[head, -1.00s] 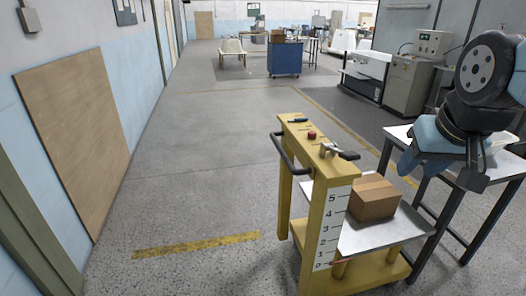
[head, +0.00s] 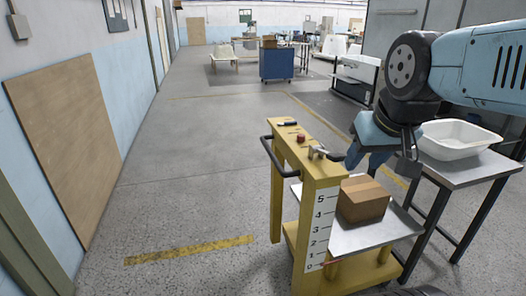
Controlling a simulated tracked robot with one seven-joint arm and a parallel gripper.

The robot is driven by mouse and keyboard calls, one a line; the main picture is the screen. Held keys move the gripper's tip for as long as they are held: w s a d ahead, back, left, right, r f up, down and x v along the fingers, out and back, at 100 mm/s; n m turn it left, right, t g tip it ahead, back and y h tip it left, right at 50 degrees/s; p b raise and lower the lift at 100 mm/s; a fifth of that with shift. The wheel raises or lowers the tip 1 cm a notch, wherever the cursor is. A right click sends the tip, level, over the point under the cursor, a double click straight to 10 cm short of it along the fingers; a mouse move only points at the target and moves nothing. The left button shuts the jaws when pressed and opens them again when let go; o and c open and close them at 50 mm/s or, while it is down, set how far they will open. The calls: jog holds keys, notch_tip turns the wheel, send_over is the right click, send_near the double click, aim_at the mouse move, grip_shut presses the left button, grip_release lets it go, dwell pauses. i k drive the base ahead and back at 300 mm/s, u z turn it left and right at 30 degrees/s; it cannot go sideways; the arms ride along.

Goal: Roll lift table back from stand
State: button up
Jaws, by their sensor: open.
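The yellow lift table (head: 318,178) stands in front of me, with a numbered scale on its post and a black push handle (head: 271,158) on its left side. A cardboard box (head: 362,199) sits on its grey platform (head: 346,238). A red button (head: 301,138) and a lever are on its top. The stand (head: 468,172), a grey-topped table with dark legs, is just right of the lift table and bears a white tub (head: 455,138). My gripper (head: 382,165) is open and empty, pointing down above the box, between lift table and stand.
Open floor lies left of the lift table, with a yellow floor line (head: 190,250). A wooden panel (head: 68,140) is on the left wall. A blue cabinet (head: 277,64) stands far back. Grey machine cabinets line the right.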

aim_at(307, 238)
jog(key=i, duration=0.95)
jog(key=z, duration=0.05)
